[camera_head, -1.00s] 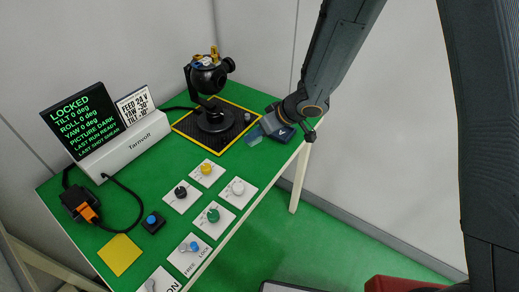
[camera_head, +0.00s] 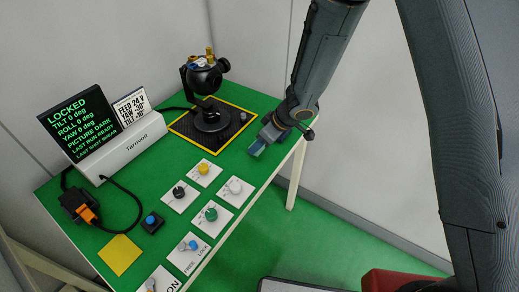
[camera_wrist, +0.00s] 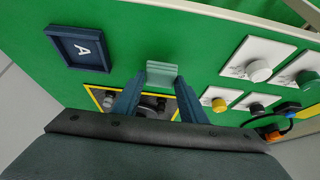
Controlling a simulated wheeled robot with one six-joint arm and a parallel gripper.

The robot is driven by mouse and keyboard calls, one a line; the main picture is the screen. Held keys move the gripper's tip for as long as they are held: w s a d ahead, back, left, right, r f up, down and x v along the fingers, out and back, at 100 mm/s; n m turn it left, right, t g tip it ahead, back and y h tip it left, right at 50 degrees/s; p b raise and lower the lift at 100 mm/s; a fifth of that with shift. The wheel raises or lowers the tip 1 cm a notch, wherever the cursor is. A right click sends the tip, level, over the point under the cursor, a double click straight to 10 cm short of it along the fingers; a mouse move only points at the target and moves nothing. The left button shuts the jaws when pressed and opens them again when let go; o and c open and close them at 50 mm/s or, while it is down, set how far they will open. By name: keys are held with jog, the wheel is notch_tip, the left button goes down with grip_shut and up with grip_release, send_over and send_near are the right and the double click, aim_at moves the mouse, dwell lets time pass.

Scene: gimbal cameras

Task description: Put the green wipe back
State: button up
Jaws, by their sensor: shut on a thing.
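The green wipe (camera_wrist: 162,74) is a small pale grey-green folded block. It sits between the blue fingers of my gripper (camera_wrist: 160,86) in the wrist view, and my gripper is shut on it. In the head view my gripper (camera_head: 262,142) is low over the right edge of the green table, where the held wipe is too small to make out clearly. A shallow dark blue tray marked A (camera_wrist: 68,47) lies on the table in the wrist view, off to the left of the wipe, and looks empty. In the head view my arm hides this tray.
A black ball-shaped gimbal camera (camera_head: 206,76) stands on a yellow-bordered black mat (camera_head: 236,137), close left of my gripper. Several knob plates (camera_head: 204,172) line the table's front. A lit display (camera_head: 78,122) and a yellow square (camera_head: 119,255) are farther left.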

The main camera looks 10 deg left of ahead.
jog(key=shift+f, duration=1.3)
jog(key=o, duration=0.9)
jog(key=shift+o, duration=0.2)
